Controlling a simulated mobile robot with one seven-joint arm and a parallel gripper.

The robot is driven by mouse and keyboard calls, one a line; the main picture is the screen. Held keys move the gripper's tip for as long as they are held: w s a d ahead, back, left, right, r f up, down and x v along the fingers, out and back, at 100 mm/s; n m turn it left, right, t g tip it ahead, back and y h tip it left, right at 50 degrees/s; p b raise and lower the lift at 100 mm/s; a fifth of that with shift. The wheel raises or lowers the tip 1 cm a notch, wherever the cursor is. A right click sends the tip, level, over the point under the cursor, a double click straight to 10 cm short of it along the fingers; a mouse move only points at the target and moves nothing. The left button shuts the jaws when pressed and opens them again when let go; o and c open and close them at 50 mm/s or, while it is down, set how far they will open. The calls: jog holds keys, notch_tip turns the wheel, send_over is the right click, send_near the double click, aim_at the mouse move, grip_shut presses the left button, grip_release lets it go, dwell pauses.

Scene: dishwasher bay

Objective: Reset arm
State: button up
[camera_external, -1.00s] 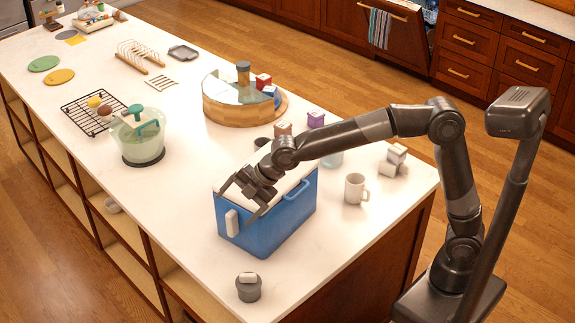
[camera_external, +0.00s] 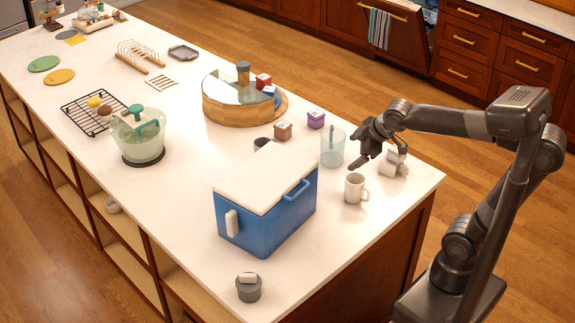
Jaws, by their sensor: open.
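My gripper (camera_external: 378,158) is open and empty in the external view. It hangs over the right end of the white island counter (camera_external: 200,200), above and behind the white mug (camera_external: 354,188). The lid looks shut.
A clear glass (camera_external: 332,150) and a white-grey object (camera_external: 393,162) stand close to my gripper. A grey-lidded jar (camera_external: 248,288) stands at the front. Clear counter lies left of the cooler.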

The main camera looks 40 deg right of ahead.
jog(key=s+d+f+m, duration=0.3)
jog(key=s+d+m, duration=0.1)
jog(key=s+d, duration=0.1)
jog(key=s+d+f+m+g+h, duration=0.1)
jog(key=s+d+f+m, duration=0.2)
jog(key=s, duration=0.5)
jog(key=shift+d+f+m+g, duration=0.25)
jog(key=shift+d+m+g, duration=0.05)
jog(key=shift+d+m, duration=0.55)
jog(key=shift+s, duration=0.1)
